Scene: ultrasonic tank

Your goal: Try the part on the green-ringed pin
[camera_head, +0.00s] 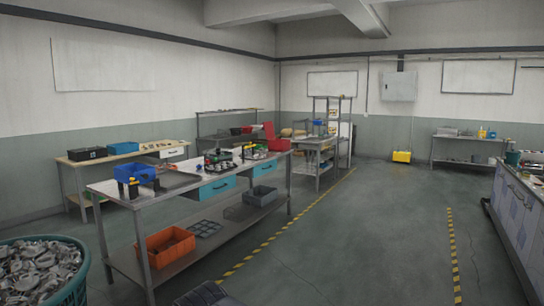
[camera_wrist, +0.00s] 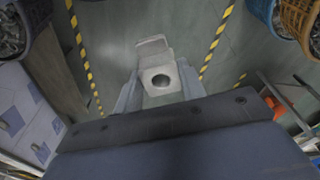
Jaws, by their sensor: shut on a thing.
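The part (camera_wrist: 158,58) is a pale grey metal piece with a round hole in its block-like end and a flat plate beyond it, in the wrist view. My gripper (camera_wrist: 158,88) is shut on it, one finger at each side of the holed end. The floor shows behind the part. I cannot make out the green-ringed pin in either view. My gripper and the part do not show in the head view.
A long workbench (camera_head: 115,188) carries a blue bin (camera_head: 135,172) and small items. An orange bin (camera_head: 165,246) sits on its lower shelf. A teal basket (camera_head: 75,293) of metal parts stands at the lower left. The floor (camera_head: 370,235) to the right is clear.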

